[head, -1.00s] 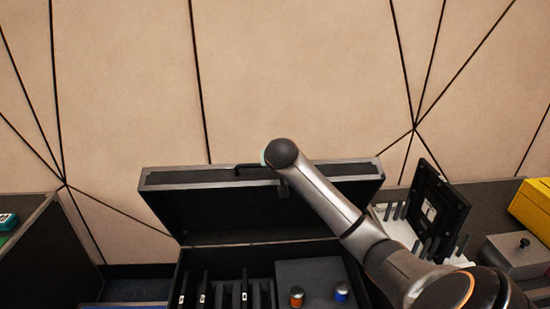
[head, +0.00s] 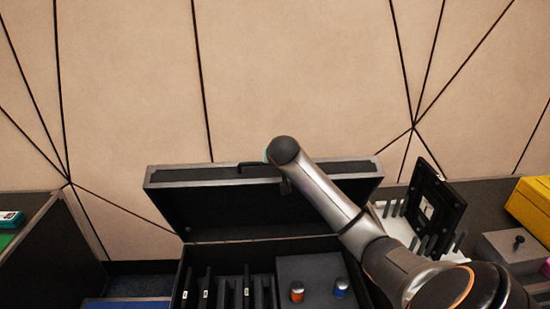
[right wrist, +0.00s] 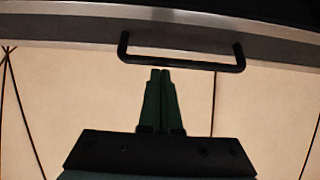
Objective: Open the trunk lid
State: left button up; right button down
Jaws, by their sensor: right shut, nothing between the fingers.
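The trunk is a black case with grey edges, and its lid (head: 230,210) stands raised at the back, inside facing me. A black handle (head: 250,166) is at the lid's top edge. In the right wrist view the handle (right wrist: 182,62) hangs off the lid's grey edge (right wrist: 75,28). My right gripper (right wrist: 160,72) is shut and empty, its fingertips close to the handle's bar; I cannot tell whether they touch. In the head view my right arm crosses in front of the lid and hides the gripper. My left gripper is not in view.
The trunk holds black dividers (head: 238,290), an orange knob (head: 297,291) and a blue knob (head: 341,287). To the right stand a black framed panel (head: 437,210), a grey box (head: 512,247) and a yellow case (head: 530,208). A beige panelled wall (head: 300,80) is close behind.

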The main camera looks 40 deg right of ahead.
jog(key=shift+w+d+r+p, duration=0.2)
jog(key=shift+w+r+p, duration=0.05)
jog(key=shift+r, duration=0.2)
jog(key=shift+w+d+r+p, duration=0.15)
jog(key=shift+w+r+p, duration=0.1)
jog(key=shift+r, duration=0.2)
jog(key=shift+s+a+b, duration=0.25)
jog(key=shift+a+b, duration=0.2)
jog(key=shift+b, duration=0.1)
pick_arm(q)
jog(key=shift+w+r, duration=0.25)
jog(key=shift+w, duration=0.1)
pick_arm(e)
jog(key=v, duration=0.8)
jog(key=shift+s+r, duration=0.25)
jog(key=shift+s, duration=0.05)
